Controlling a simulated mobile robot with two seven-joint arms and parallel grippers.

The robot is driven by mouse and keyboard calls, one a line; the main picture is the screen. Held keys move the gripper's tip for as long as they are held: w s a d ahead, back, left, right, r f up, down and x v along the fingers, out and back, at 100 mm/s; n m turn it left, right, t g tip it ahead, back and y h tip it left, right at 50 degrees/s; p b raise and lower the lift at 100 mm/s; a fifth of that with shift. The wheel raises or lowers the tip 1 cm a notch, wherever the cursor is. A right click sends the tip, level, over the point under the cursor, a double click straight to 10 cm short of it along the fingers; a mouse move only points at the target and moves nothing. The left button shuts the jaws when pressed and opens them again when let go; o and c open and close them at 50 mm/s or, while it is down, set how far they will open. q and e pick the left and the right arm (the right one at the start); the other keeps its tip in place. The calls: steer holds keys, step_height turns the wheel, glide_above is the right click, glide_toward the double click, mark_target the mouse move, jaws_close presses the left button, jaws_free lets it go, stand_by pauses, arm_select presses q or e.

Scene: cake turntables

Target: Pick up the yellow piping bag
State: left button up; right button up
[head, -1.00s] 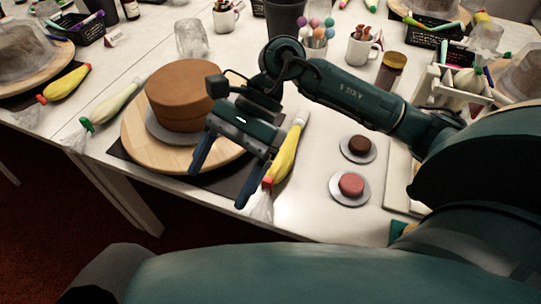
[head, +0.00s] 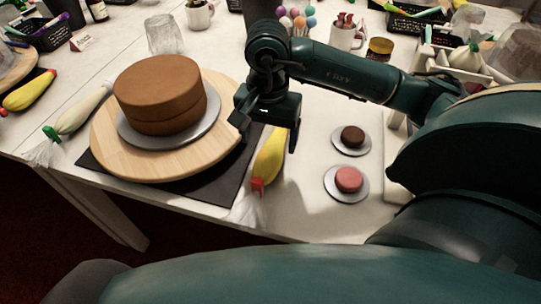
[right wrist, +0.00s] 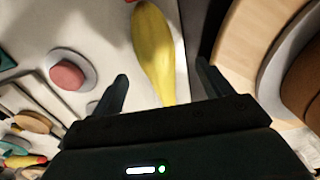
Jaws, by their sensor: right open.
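The yellow piping bag (head: 268,160) lies on the table just right of the cake turntable (head: 172,166), its red tip toward the front edge. In the right wrist view the yellow bag (right wrist: 153,45) runs between the two spread fingers. My right gripper (head: 268,138) is open and empty above the bag, with one finger on each side of it. The gripper hides the bag's far end in the head view. A second yellow bag (head: 29,91) lies at the far left. My left gripper is not in view.
A brown cake (head: 160,88) stands on the turntable close left of the gripper. Small cakes on plates, one pink (head: 348,179) and one dark (head: 352,137), sit to the right. A white piping bag (head: 83,109) lies left of the turntable.

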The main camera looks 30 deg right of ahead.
mark_target(270, 149)
steer(key=f, duration=0.5)
steer(key=shift+s+d, duration=0.15)
steer(key=shift+d, duration=0.05)
steer(key=shift+r, duration=0.1)
steer(key=shift+c, duration=0.6)
steer(key=c, duration=0.6)
